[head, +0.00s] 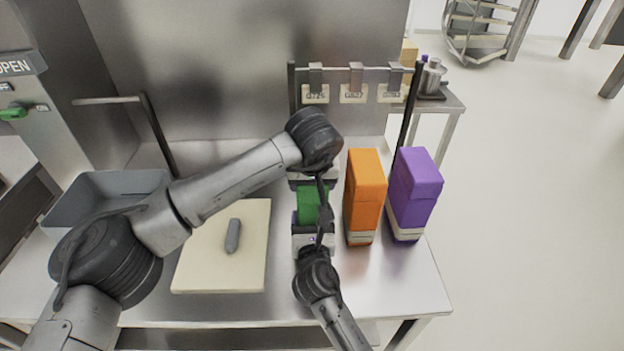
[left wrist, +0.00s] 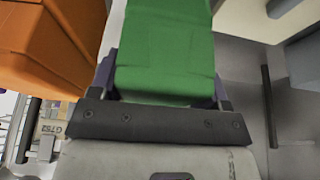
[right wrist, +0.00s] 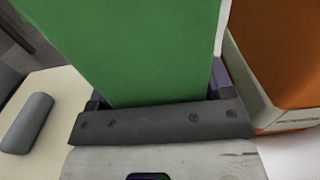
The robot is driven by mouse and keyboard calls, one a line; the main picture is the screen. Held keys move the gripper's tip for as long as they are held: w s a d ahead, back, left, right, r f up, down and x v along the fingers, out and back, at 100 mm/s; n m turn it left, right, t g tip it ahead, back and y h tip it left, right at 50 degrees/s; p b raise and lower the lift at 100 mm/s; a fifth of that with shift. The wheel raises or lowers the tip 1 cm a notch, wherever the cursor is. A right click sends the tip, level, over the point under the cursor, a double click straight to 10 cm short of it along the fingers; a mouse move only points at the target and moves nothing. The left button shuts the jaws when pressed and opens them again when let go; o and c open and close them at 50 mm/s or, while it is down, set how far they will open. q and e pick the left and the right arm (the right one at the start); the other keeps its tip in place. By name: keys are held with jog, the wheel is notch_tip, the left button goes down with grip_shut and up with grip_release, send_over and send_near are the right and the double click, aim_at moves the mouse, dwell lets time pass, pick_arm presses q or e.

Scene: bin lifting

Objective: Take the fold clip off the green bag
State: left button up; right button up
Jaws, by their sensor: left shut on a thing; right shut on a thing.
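The green bag (head: 307,204) stands upright, between the board and an orange bag, partly hidden by my arms and hands. My left gripper (head: 306,184) is at its far side and my right gripper (head: 312,228) at its near side. Each is shut on the green bag. The bag fills the space between the fingers in the left wrist view (left wrist: 163,50) and the right wrist view (right wrist: 140,50). I cannot make out a clip on the bag. A grey elongated piece (head: 233,236) lies on the cream board; I cannot tell whether it is the fold clip.
The orange bag (head: 366,192) stands close to the right, with a purple bag (head: 415,190) beyond it. The cream board (head: 200,262) lies to the left, with a grey bin (head: 75,198) behind it. A rail with several labelled hangers (head: 353,92) stands behind the bags.

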pick_arm(q)
jog(key=shift+r, duration=0.3)
jog(key=shift+r, duration=0.8)
jog(key=shift+r, duration=0.1)
jog(key=shift+r, duration=1.9)
pick_arm(e)
jog(key=o, duration=1.3)
